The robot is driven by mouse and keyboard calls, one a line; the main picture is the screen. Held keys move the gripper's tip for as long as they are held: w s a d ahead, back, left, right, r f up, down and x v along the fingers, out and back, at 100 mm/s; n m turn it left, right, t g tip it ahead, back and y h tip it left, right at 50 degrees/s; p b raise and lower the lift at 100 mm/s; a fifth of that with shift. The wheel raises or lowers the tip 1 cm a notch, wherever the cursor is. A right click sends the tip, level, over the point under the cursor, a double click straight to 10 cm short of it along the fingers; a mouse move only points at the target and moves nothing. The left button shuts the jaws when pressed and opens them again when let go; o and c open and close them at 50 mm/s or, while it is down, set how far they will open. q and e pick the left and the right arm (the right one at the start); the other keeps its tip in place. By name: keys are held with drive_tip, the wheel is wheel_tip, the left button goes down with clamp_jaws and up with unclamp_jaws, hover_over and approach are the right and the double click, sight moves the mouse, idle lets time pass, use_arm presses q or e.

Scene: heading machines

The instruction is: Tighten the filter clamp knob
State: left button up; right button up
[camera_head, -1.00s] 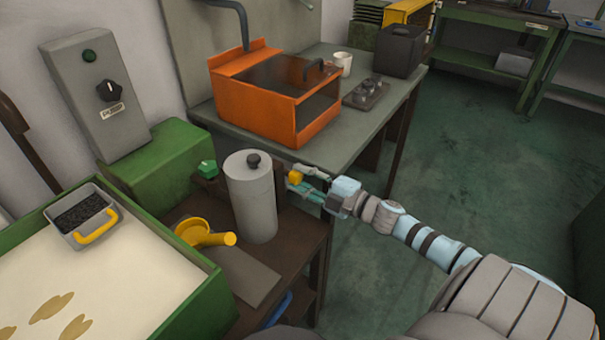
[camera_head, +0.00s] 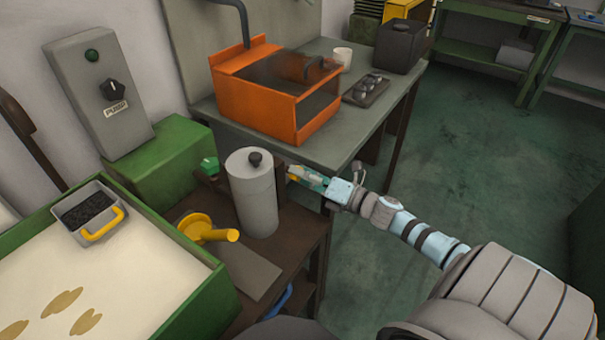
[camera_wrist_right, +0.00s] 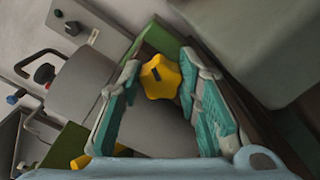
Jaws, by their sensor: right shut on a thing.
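The yellow star-shaped clamp knob (camera_wrist_right: 160,76) sits between the two teal-padded fingers of my right gripper (camera_wrist_right: 161,68) in the right wrist view. The gripper is shut on it. In the head view my right gripper (camera_head: 306,179) reaches in from the right beside the grey filter canister (camera_head: 253,200), and its fingers mostly cover the knob. The canister stands upright with a small black knob on its lid. A green knob (camera_head: 209,165) shows on its left side. My left gripper is not in view.
A yellow cup-shaped part with a handle (camera_head: 206,229) lies in front of the canister. An orange guarded box (camera_head: 265,95) stands on the bench behind. Open floor lies to the right.

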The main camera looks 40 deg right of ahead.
drive_tip(key=n, duration=0.6)
drive_tip(key=shift+a+n, duration=0.1)
drive_tip(key=shift+n, duration=0.2)
idle(0.4)
drive_tip(key=o, duration=0.9)
drive_tip(key=shift+r, duration=0.1)
drive_tip(key=v, duration=1.2)
